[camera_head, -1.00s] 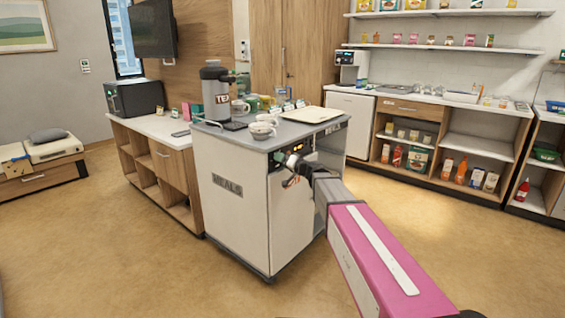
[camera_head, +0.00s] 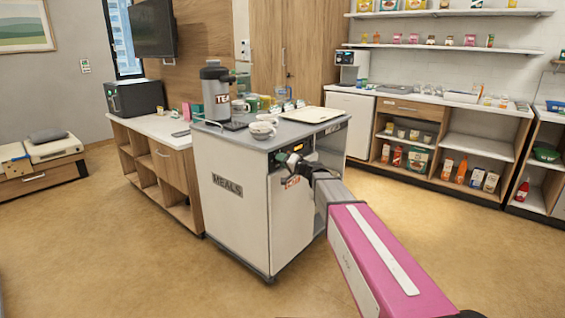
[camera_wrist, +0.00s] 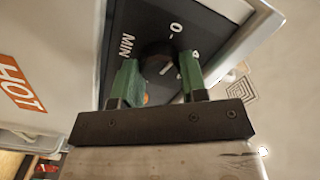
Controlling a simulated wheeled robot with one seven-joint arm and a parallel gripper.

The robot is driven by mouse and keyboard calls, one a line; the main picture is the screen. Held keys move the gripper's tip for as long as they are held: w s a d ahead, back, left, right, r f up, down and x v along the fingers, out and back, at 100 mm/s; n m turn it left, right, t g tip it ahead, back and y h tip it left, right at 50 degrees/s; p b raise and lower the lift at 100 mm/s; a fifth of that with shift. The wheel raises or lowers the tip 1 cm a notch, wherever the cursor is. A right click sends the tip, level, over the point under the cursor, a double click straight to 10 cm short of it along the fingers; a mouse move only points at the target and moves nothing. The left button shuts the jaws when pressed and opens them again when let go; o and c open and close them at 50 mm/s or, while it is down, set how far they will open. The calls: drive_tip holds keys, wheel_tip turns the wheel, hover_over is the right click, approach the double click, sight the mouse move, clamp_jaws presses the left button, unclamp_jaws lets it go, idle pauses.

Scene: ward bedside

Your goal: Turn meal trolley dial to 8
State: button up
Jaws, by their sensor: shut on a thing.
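The meal trolley (camera_head: 228,190) is a pale cabinet marked MEALS with a grey top. In the wrist view its dark control panel (camera_wrist: 120,68) carries the dial (camera_wrist: 157,60), a dark round knob with a white line. My gripper (camera_wrist: 160,72) has green fingers on either side of the dial and is shut on it. The panel reads MIN and 0, with part of another mark beside the right finger. The number 8 cannot be made out. In the head view my gripper (camera_head: 290,162) is at the trolley's upper front, and my wrist hides most of the panel.
An urn (camera_head: 215,92), cups (camera_head: 262,129) and a pale tray (camera_head: 312,114) stand on the trolley top. An orange HOT label (camera_wrist: 22,84) is beside the panel. A shelf counter (camera_head: 450,112) stands behind at right. The floor around the trolley is clear.

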drive_tip(key=m, duration=2.1)
drive_tip(key=shift+f, duration=0.1)
drive_tip(key=shift+m, duration=0.4)
drive_tip(key=shift+s, duration=0.1)
drive_tip(key=o, duration=0.9)
drive_tip(key=shift+d, duration=0.1)
drive_tip(key=v, duration=1)
drive_tip(key=shift+s+d, duration=0.25)
